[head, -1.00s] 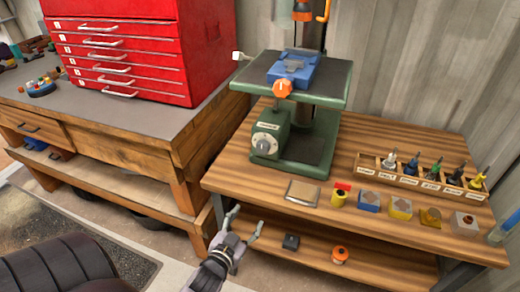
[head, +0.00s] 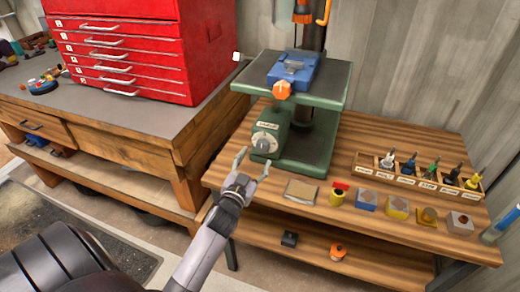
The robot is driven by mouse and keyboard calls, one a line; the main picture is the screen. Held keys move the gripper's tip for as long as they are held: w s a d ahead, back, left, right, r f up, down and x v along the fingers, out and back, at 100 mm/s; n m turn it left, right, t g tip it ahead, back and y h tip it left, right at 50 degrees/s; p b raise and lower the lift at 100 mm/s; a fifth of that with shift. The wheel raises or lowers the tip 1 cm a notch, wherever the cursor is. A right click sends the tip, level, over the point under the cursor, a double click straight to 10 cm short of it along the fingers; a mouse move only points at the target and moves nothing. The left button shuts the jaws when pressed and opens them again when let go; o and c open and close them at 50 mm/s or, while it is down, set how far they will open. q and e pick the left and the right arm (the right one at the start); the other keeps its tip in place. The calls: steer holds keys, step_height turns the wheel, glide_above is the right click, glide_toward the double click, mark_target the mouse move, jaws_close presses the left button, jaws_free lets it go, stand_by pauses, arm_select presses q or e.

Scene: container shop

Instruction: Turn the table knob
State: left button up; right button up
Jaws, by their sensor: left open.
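The green drill press (head: 308,150) stands on the wooden table, with a blue vise (head: 293,70) on its raised green table (head: 336,84). An orange knob (head: 282,91) sits at the front of the vise. A grey dial (head: 263,142) is on the green box at the base. A small white handle end (head: 237,57) sticks out left of the raised table. My left gripper (head: 254,162) is open and empty, its fingers pointing up just in front of and below the dial. I cannot tell whether they touch it. My right gripper is not in view.
A red drawer cabinet (head: 127,50) stands on the workbench at left. Several small blocks, including a yellow one (head: 397,207), and a labelled wooden rack (head: 420,176) of bits fill the table's right. A flat tan block (head: 301,191) lies right of my gripper.

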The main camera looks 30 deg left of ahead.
mark_target(261, 149)
arm_select(q)
steer(key=x, duration=0.5)
steer(key=shift+w, duration=0.2)
steer(key=shift+c, duration=0.3)
steer(key=c, duration=1.1)
